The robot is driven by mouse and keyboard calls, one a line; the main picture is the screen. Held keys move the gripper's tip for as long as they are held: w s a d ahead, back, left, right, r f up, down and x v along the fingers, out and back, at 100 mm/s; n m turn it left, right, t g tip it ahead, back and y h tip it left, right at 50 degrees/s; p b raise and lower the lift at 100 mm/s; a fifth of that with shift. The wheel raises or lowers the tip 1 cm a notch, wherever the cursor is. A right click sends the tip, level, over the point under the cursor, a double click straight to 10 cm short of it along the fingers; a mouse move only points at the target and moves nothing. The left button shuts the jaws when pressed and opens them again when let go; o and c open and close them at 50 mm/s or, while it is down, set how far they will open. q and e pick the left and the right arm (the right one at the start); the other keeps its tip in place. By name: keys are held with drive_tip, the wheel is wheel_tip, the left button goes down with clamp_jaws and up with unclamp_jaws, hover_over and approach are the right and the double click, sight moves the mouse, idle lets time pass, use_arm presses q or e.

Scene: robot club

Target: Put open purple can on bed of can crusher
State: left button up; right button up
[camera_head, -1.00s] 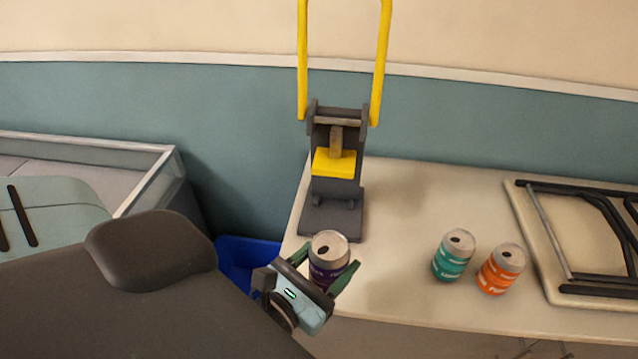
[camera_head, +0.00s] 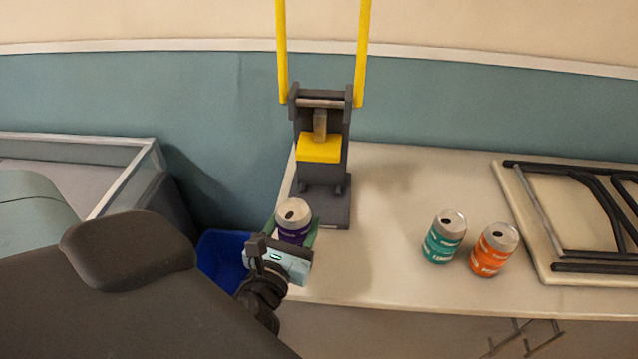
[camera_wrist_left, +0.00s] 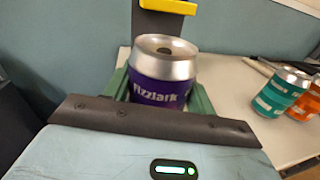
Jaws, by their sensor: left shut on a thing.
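The open purple can (camera_head: 294,222) is upright between the fingers of my left gripper (camera_head: 296,232), which is shut on it. In the left wrist view the can (camera_wrist_left: 160,92) shows its silver top with a dark opening, and green fingers stand on both sides. The can crusher (camera_head: 322,150) stands at the back left of the table, with a yellow press block (camera_head: 319,148), tall yellow handles and a dark grey bed (camera_head: 325,207). The can is in front of and left of the bed, close to it. My right gripper is not in view.
A teal can (camera_head: 443,238) and an orange can (camera_head: 494,250) stand on the table (camera_head: 385,260) to the right. A board with black bars (camera_head: 540,240) lies at far right. A blue bin (camera_head: 222,262) is below the table's left edge.

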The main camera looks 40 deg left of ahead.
use_arm(q)
approach(324, 164)
drive_tip(key=shift+w+a+r+p, duration=0.2)
drive_tip(key=shift+w+r, duration=0.2)
drive_tip(key=shift+w, duration=0.2)
drive_tip(key=shift+w+a+r+p, duration=0.2)
drive_tip(key=shift+w+r, duration=0.25)
drive_tip(key=shift+w, duration=0.15)
drive_tip(key=x, duration=0.4)
drive_tip(key=shift+s+d+f+b, duration=0.1)
drive_tip(key=shift+f+b, duration=0.1)
drive_tip(key=shift+f, duration=0.25)
drive_tip(key=shift+s+f+b, duration=0.15)
drive_tip(key=shift+f+b, duration=0.05)
drive_tip(key=shift+f, duration=0.25)
drive_tip(key=shift+f, duration=0.1)
drive_tip(key=o, duration=0.8)
drive_tip(key=shift+c, duration=0.2)
drive_tip(key=shift+r, duration=0.2)
drive_tip(key=v, duration=1.2)
